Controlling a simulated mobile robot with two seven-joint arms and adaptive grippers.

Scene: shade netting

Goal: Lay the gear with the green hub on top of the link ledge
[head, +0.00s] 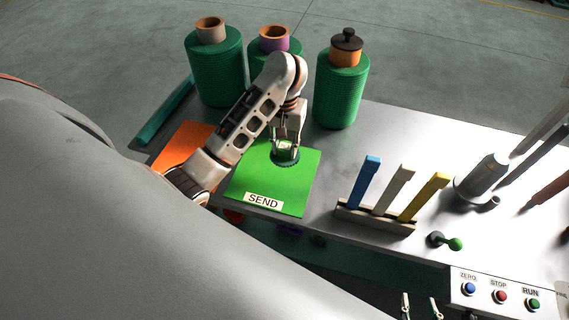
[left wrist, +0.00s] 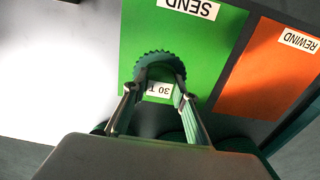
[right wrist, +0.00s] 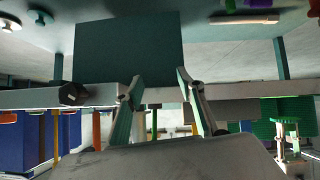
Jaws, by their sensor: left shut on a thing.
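A dark green toothed gear (head: 285,156) is between the fingers of my left gripper (head: 286,140), over the green SEND sheet. The left wrist view shows the gear (left wrist: 158,58) with a white "30 T" label, and the left gripper (left wrist: 155,95) is shut on it. I cannot tell whether the gear touches the sheet. Its hub colour is not clear. My right gripper (right wrist: 159,80) shows in the right wrist view with its fingers apart and nothing between them, facing the area under the bench top. I cannot make out the link ledge for certain.
Several green spools (head: 215,72) stand at the back of the bench. An orange REWIND sheet (left wrist: 268,75) lies beside the green SEND sheet (head: 270,190). To the right are a rack (head: 374,217) with blue, white and yellow bars, a green-knobbed lever (head: 455,243) and a button panel (head: 505,296).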

